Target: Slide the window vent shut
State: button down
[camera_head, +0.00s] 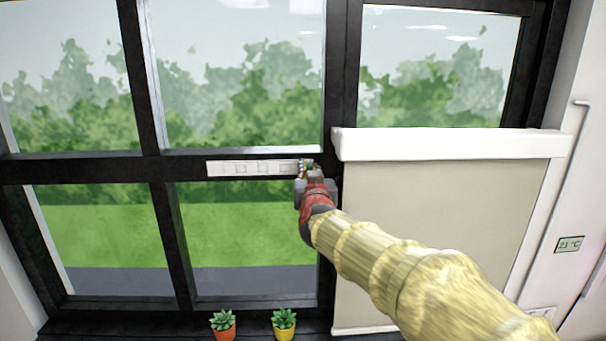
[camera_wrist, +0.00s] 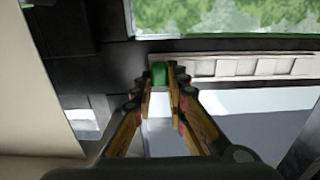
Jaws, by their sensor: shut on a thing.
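The window vent (camera_head: 235,168) is a narrow white strip with several small rectangular slots, on the dark horizontal bar of the window. It also shows in the wrist view (camera_wrist: 245,68), running right from my fingertips. A small green slider knob (camera_wrist: 158,74) is at the vent's end by my gripper. My gripper (camera_head: 307,171) is at the vent's right end in the head view. Its fingers (camera_wrist: 160,88) are closed in around the green knob. The fingers partly hide the knob and that end of the strip. I cannot tell how far the slots are covered.
A beige roller blind (camera_head: 400,225) with a white top box (camera_head: 450,144) hangs close to the right of my gripper. A red-potted plant (camera_head: 223,324) and a yellow-potted plant (camera_head: 284,323) stand on the sill below. The bar left of the vent is clear.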

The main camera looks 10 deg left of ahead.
jog(key=shift+d+f, duration=0.1)
jog(key=c, duration=1.8)
grip_release()
jog(key=shift+w+d, duration=0.1)
jog(key=shift+d, duration=0.05)
jog(key=shift+o, duration=0.2)
jog(key=shift+s, duration=0.35)
jog(key=v, duration=1.1)
jog(key=shift+s, duration=0.2)
